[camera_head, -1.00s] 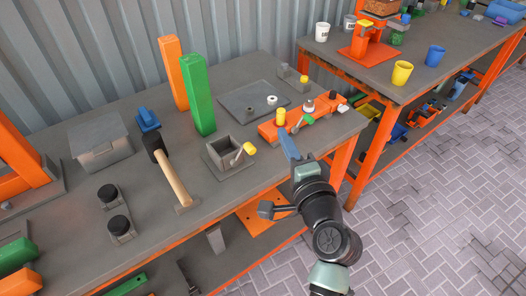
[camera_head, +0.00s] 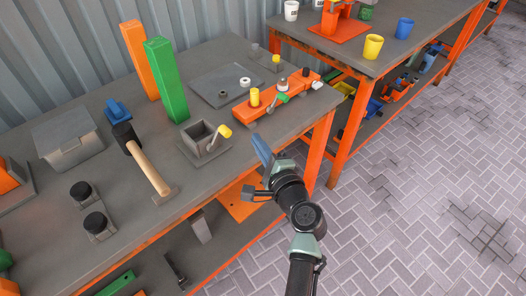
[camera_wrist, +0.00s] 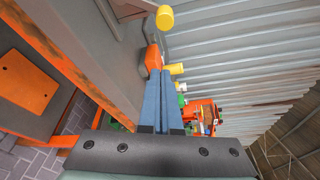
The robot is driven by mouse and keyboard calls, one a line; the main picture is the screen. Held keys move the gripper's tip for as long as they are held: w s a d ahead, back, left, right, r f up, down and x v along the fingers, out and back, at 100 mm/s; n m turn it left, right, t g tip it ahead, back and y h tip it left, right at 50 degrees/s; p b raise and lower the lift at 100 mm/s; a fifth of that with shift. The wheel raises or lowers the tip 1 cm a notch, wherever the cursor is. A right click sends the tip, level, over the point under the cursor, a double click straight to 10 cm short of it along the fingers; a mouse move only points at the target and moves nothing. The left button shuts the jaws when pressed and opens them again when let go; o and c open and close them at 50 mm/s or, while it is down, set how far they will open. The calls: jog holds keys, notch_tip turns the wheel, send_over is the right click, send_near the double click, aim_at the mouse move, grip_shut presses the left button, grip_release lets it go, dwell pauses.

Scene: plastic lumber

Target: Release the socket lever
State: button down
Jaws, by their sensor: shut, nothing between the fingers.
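The grey square socket (camera_head: 199,144) stands near the front edge of the workbench. Its lever has a yellow knob (camera_head: 224,131) and slants up on the socket's right side. In the wrist view, a yellow knob on a grey arm (camera_wrist: 165,18), likely this lever, shows beyond the fingertips. My gripper (camera_head: 257,139) is at the bench's front edge, right of the lever and apart from it. Its blue fingers are shut and empty; they also show in the wrist view (camera_wrist: 165,74).
An orange fixture (camera_head: 290,98) with a yellow knob and green-tipped lever sits behind my gripper. A green post (camera_head: 167,80) and a hammer (camera_head: 150,170) stand left of the socket. Open floor lies right of the bench (camera_head: 110,225).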

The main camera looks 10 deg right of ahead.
jog(key=x, duration=0.4)
jog(key=shift+w+a, duration=0.1)
jog(key=shift+w, duration=0.15)
jog(key=shift+s+a+r+p, duration=0.35)
jog(key=shift+s+a+p, duration=0.2)
jog(key=shift+a, duration=0.2)
jog(key=shift+s+a+r+p, duration=0.35)
jog(key=shift+s+a, duration=0.2)
jog(key=shift+a, duration=0.2)
jog(key=shift+s+f+b, duration=0.1)
jog(key=shift+b, duration=0.3)
